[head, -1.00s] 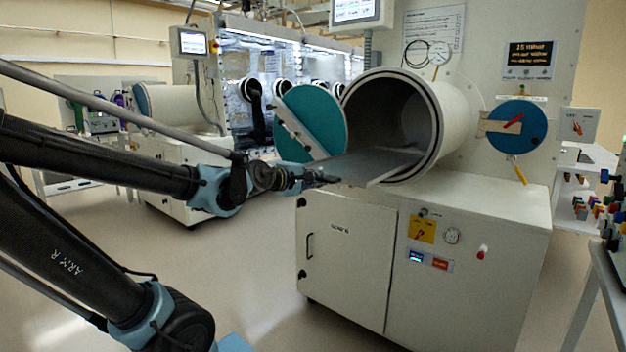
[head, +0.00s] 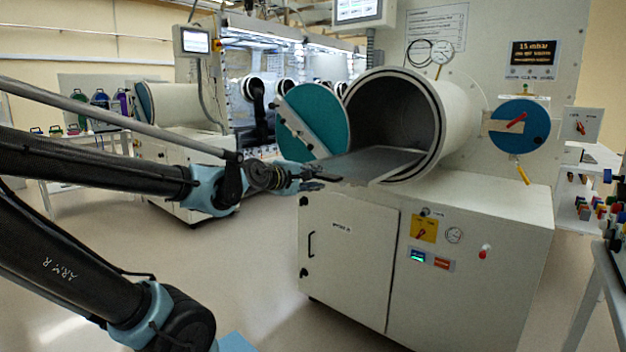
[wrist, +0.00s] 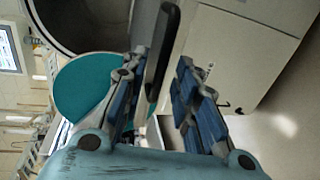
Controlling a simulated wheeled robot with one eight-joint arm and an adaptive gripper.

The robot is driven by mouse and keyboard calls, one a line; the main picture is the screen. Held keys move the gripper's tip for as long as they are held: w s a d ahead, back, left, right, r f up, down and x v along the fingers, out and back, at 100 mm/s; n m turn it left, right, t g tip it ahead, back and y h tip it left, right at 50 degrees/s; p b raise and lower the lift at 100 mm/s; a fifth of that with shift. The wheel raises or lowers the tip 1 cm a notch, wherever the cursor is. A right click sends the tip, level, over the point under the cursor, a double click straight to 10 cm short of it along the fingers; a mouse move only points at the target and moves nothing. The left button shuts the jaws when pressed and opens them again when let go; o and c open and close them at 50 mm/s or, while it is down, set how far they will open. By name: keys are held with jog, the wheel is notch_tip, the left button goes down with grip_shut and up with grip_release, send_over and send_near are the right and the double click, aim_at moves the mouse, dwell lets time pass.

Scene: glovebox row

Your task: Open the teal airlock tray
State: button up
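The airlock's grey tray (head: 375,163) sticks out of the round chamber mouth, with its front end past the rim. The round teal door (head: 312,122) is swung open to the left of the mouth; it also shows in the wrist view (wrist: 82,85). My gripper (head: 328,175) is at the tray's front end. In the wrist view, a dark bar (wrist: 163,50), seemingly the tray's handle, stands between my two open fingers (wrist: 160,80). It is nearer the left finger, with a gap at the right one; touch cannot be told.
The white cabinet (head: 345,250) stands below the chamber (head: 450,125). A second closed-looking airlock (head: 180,105) is at the back left. A cart with coloured items (head: 610,215) stands at the right edge. The floor (head: 250,280) in front of the cabinet is clear.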

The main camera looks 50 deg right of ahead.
jog(key=v, duration=0.6)
jog(key=shift+w, duration=0.25)
jog(key=shift+a, duration=0.15)
dwell(0.6)
jog(key=w+a+f+m+t+y, duration=0.3)
jog(key=w+a+f+y, duration=0.5)
jog(key=w+a+f, duration=0.9)
jog(key=s+a+f+y, duration=0.1)
jog(key=a+f+y, duration=0.1)
jog(key=a, duration=0.6)
jog(key=s+a+f+n+g+y, duration=0.1)
jog(key=s+a+f+y, duration=0.1)
jog(key=a, duration=0.5)
jog(key=s+a+f+n+y, duration=0.1)
jog(key=s+a+f+y, duration=0.1)
jog(key=a, duration=0.6)
notch_tip(320, 180, down, 3)
jog(key=shift+s+a+r+g+y, duration=0.2)
jog(key=shift+a+g+y, duration=0.15)
jog(key=shift+y, duration=0.45)
